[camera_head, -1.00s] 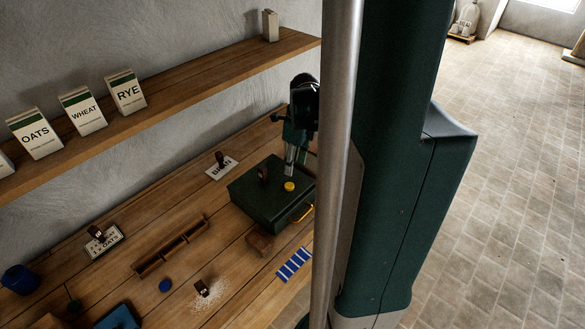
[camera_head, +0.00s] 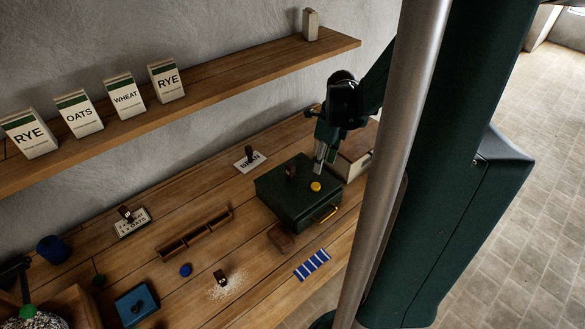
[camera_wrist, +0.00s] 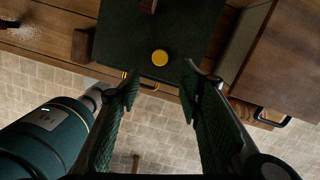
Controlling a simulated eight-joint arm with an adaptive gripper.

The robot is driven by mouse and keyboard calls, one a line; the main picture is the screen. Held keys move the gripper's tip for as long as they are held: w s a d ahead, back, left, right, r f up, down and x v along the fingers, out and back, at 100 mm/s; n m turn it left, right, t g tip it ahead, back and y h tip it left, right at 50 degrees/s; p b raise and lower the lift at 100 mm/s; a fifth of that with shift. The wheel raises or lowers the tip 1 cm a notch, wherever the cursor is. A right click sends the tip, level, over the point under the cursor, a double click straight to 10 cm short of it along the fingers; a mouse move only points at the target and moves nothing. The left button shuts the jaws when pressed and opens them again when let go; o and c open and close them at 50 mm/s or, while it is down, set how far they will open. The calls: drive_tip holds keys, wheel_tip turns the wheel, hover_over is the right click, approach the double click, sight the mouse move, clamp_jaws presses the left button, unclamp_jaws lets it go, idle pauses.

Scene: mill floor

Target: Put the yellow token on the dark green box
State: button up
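The yellow token (camera_head: 315,186) lies flat on the lid of the dark green box (camera_head: 283,205), near its front right part. In the wrist view the token (camera_wrist: 159,57) shows near the lid's front edge, with bare box lid (camera_wrist: 190,30) around it. My gripper (camera_head: 318,170) is just behind and above the token in the head view. In the wrist view my gripper (camera_wrist: 160,82) is open and empty, its fingers spread, with the token beyond the tips and apart from them. The dark wooden stamp (camera_head: 291,172) stands on the box lid.
A wooden box (camera_head: 355,158) stands close to the right of the green box. A brown block (camera_head: 281,237) and a blue striped card (camera_head: 312,264) lie in front. A BRAN card (camera_head: 250,160) lies behind left. A wooden shelf (camera_head: 200,100) runs above the bench.

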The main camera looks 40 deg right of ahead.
drive_tip(key=w+a+r+n+t+h, duration=0.1)
drive_tip(key=a+r+n, duration=0.4)
drive_tip(key=a+n, duration=0.3)
drive_tip(key=w+a+r+n+t, duration=0.1)
drive_tip(key=a+r+n, duration=0.5)
drive_tip(key=a, duration=0.4)
drive_tip(key=s+a+r+n+t, duration=0.2)
drive_tip(key=s+a+n, duration=0.1)
drive_tip(key=a+n, duration=0.5)
drive_tip(key=s+a+r+n+t, duration=0.1)
drive_tip(key=s+a+r+n, duration=0.1)
drive_tip(key=a+n, duration=0.7)
drive_tip(key=shift+s+a+r+n+t+y, duration=0.15)
drive_tip(key=shift+s+a+n+t+y, duration=0.2)
drive_tip(key=shift+s+n, duration=0.45)
